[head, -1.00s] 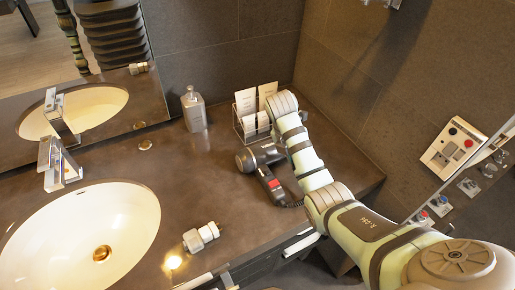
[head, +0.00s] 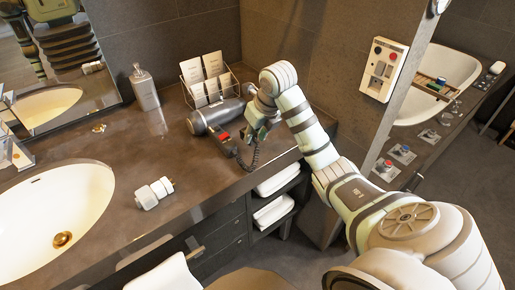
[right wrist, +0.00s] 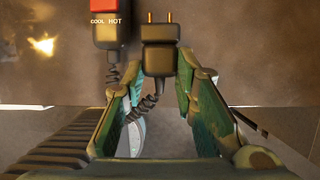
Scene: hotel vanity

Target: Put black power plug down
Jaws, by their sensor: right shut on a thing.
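The black power plug (right wrist: 160,50) has two copper prongs pointing to the top of the right wrist view, and a coiled cord runs back from it. My right gripper (right wrist: 159,70) is shut on the plug's body. In the head view the right gripper (head: 258,119) is over the counter beside the hair dryer; the plug is hard to make out there. The dark hair dryer (head: 213,117) lies on the counter, with a red switch on its handle. The handle end (right wrist: 112,35) is left of the plug in the right wrist view. My left gripper is not in view.
A wire rack (head: 207,88) with cards stands behind the dryer, and a grey bottle (head: 145,87) is farther left. A white pronged item (head: 154,193) lies near the basin (head: 62,205). A wall socket panel (head: 384,68) is at right. The counter's middle is clear.

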